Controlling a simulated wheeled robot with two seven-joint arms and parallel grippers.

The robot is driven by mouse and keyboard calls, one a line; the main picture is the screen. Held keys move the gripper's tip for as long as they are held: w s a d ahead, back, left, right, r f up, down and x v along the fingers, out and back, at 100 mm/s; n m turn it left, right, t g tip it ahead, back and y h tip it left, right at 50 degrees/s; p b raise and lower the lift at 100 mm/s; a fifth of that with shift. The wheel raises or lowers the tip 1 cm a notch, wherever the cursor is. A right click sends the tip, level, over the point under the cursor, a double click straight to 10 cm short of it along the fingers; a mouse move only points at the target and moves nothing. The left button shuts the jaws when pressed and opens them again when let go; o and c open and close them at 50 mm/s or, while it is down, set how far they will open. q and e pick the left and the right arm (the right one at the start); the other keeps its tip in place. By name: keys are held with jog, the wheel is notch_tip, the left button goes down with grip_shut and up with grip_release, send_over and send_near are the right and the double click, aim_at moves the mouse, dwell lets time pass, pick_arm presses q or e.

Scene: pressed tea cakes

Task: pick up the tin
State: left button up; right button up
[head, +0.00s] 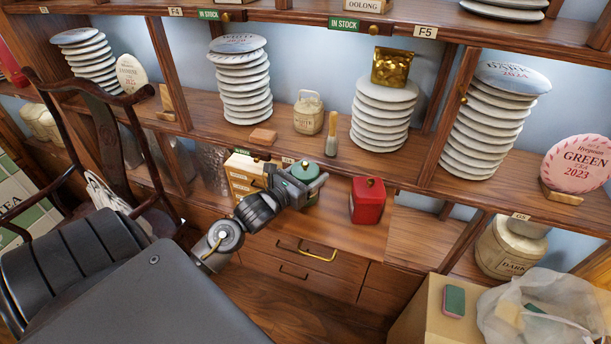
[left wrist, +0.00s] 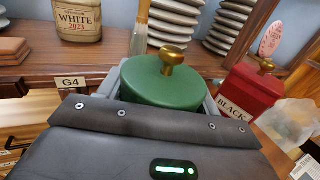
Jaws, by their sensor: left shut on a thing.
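A green round tin (head: 305,172) with a brass knob is at the front of the lower counter in the head view. In the left wrist view the same green tin (left wrist: 160,86) stands upright between the fingers of my left gripper (left wrist: 162,95). The left gripper, which also shows in the head view (head: 299,184), is shut on the tin's sides. The tin's lower part is hidden by the gripper, so I cannot tell whether it touches the counter. A red tin (head: 368,202) labelled BLACK stands to its right, apart from it. My right gripper is not in view.
A wooden box (head: 243,175) with labels stands left of the green tin. The shelf above holds stacked tea cakes (head: 240,85), a cream jar (head: 308,112) and a brush (head: 331,135). A dark chair (head: 110,135) is at left. The counter right of the red tin is clear.

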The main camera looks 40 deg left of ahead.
aim_at(302, 167)
pick_arm(q)
jog(key=shift+r, duration=0.35)
jog(key=r+b, duration=0.1)
jog(key=s+r, duration=0.1)
jog(key=r, duration=0.1)
jog(key=shift+b, duration=0.35)
jog(key=s+a+r+p, duration=0.1)
jog(key=s+r+p, duration=0.2)
jog(key=s, duration=0.3)
jog(key=s+r+p, duration=0.3)
jog(key=s+r, duration=0.2)
jog(key=s, duration=0.2)
jog(key=shift+a+r, duration=0.25)
jog(key=shift+a, duration=0.15)
